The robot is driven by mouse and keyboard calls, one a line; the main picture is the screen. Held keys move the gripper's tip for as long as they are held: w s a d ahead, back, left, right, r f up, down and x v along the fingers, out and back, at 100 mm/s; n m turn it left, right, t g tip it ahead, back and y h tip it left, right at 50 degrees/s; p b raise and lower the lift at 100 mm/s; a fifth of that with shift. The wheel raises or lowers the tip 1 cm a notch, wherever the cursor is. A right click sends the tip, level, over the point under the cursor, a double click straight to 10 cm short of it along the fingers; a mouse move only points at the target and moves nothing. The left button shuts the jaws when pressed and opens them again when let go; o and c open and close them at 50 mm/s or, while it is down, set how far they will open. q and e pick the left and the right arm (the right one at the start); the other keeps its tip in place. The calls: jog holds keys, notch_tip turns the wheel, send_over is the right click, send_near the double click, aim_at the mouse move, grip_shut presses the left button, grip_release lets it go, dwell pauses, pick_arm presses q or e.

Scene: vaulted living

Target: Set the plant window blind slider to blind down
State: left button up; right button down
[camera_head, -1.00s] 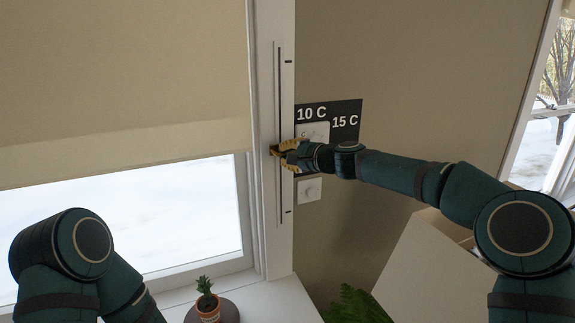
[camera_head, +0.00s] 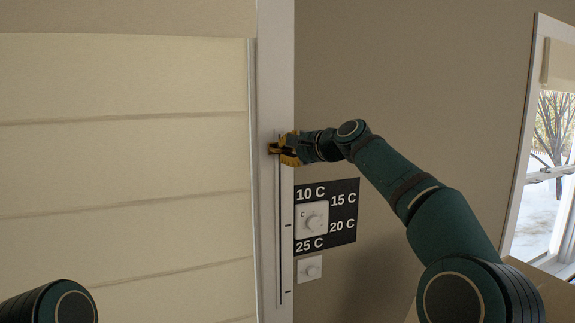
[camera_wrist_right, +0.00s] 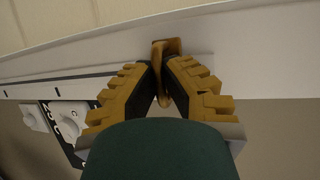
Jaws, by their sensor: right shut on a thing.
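The slider track (camera_head: 280,240) runs upright as a dark slot in the white window frame, with short black marks beside it. My right gripper (camera_head: 276,149) is at the upper part of this track, above the thermostat. In the right wrist view, the right gripper (camera_wrist_right: 163,100) is shut on the brown slider handle (camera_wrist_right: 166,50), which stands out from the white frame. The head view mostly hides the handle behind the fingers. The pale blind (camera_head: 125,160) covers all of the window that shows, with horizontal folds. Its bottom edge is out of view. My left gripper is out of view.
A thermostat dial (camera_head: 313,221) on a black temperature panel (camera_head: 343,185) is right of the track, with a small white knob plate (camera_head: 309,268) below. Another window (camera_head: 545,150) is at the far right. The wall between is bare.

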jog(key=shift+r, duration=0.45)
jog(key=c, duration=1.1)
grip_release()
jog(key=shift+o, duration=0.2)
jog(key=shift+f, duration=0.15)
jog(key=v, duration=1.2)
jog(key=shift+s, duration=0.1)
